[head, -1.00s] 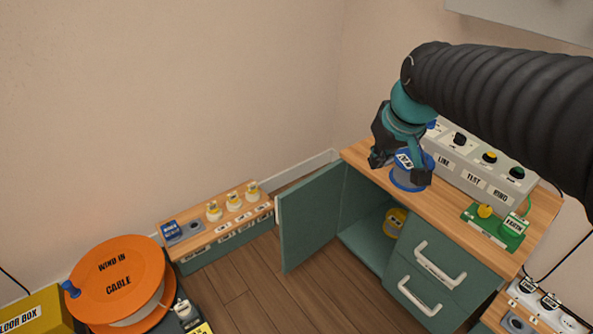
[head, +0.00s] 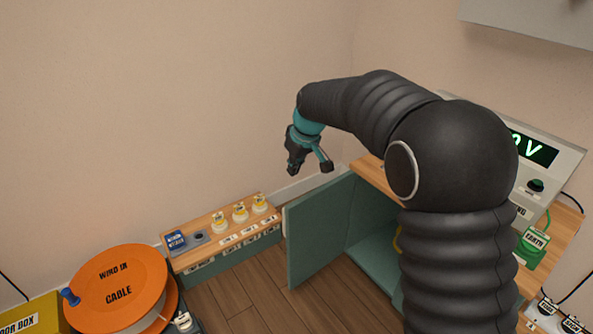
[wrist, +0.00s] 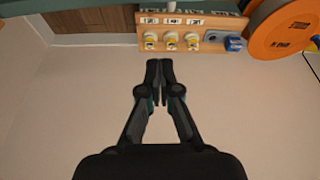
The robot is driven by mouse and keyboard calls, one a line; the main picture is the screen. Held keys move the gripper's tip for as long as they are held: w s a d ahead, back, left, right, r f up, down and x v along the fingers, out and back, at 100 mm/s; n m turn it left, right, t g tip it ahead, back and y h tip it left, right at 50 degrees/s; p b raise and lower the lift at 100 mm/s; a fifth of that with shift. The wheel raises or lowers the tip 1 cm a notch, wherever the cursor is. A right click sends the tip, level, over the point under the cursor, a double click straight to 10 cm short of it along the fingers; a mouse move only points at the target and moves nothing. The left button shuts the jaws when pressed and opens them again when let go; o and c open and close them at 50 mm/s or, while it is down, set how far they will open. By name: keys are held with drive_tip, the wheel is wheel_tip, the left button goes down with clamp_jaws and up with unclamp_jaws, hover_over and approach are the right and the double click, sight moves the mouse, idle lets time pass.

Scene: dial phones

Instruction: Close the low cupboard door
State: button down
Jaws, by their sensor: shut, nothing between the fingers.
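The low cupboard door (head: 315,232) is a teal panel, standing open and swung out to the left of the cupboard (head: 372,240) in the head view. The cupboard interior shows beside it, partly hidden by my arm. My gripper (head: 308,165) is in the air near the wall, above the door's top edge and apart from it. In the wrist view its fingers (wrist: 159,68) are together with nothing between them. A teal strip (wrist: 90,16) at the top of that view may be the door's edge.
A low wooden-topped shelf (head: 205,245) with yellow-and-white plugs stands left of the door. An orange cable reel (head: 120,272) is further left. Wooden floor (head: 262,300) lies clear before the door. My arm hides much of the cupboard top and drawers.

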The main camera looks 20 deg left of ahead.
wheel_tip(320, 180, down, 7)
drive_tip(key=d+b, duration=0.1)
drive_tip(key=shift+s+d, duration=0.15)
drive_tip(key=shift+s, duration=0.3)
idle(0.5)
